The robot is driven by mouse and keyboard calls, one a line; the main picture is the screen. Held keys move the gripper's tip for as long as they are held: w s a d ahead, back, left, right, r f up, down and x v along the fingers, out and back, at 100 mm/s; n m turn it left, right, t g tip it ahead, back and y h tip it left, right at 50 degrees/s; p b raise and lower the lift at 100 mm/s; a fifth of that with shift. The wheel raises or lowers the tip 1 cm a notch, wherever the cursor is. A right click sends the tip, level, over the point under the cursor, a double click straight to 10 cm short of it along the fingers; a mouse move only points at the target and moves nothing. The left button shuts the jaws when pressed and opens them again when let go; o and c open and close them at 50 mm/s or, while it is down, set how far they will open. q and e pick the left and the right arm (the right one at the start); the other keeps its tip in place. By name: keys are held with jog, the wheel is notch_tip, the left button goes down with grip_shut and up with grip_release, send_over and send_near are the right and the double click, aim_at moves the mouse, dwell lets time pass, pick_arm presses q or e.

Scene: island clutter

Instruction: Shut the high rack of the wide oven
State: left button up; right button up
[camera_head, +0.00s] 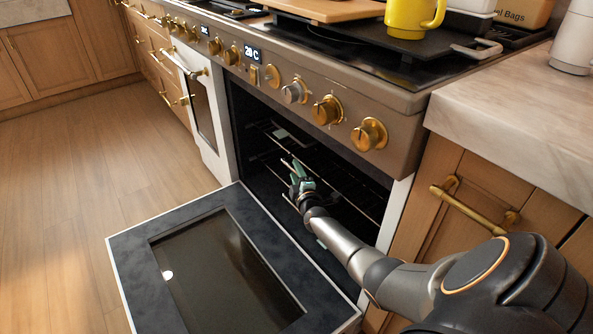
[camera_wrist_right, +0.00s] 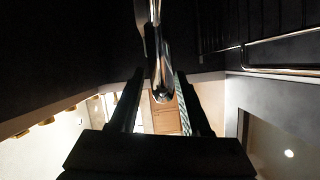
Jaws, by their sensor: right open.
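The wide oven (camera_head: 390,95) has its dark door (camera_head: 135,245) folded down and open. Inside its cavity, wire racks show, the high rack (camera_head: 345,180) and parts of another below; how far the high rack is out is hard to tell. My right gripper (camera_head: 299,172) is at the oven mouth, above the open door and close to the rack bars. In the right wrist view my right gripper (camera_wrist_right: 159,78) is open, with a shiny metal bar (camera_wrist_right: 156,50) between or just beyond its fingers; contact cannot be told. My left gripper is out of view.
A marble counter (camera_head: 520,110) and drawer front with a brass handle (camera_head: 470,208) stand right of the oven. Brass knobs (camera_head: 326,110) line its front. A yellow mug (camera_head: 408,18) stands on top. The wooden floor (camera_head: 90,160) at left is clear.

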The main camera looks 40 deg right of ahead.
jog(key=shift+s+a+r+p, duration=0.1)
jog(key=shift+s+a+p, duration=0.15)
jog(key=shift+s+p, duration=0.15)
pick_arm(q)
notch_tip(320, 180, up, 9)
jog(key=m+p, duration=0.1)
jog(key=p, duration=0.6)
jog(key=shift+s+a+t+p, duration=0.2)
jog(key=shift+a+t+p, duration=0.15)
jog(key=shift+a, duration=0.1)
pick_arm(e)
jog(key=v, duration=1.1)
jog(key=shift+s+a, duration=0.2)
jog(key=shift+s, duration=0.05)
jog(key=shift+s, duration=0.1)
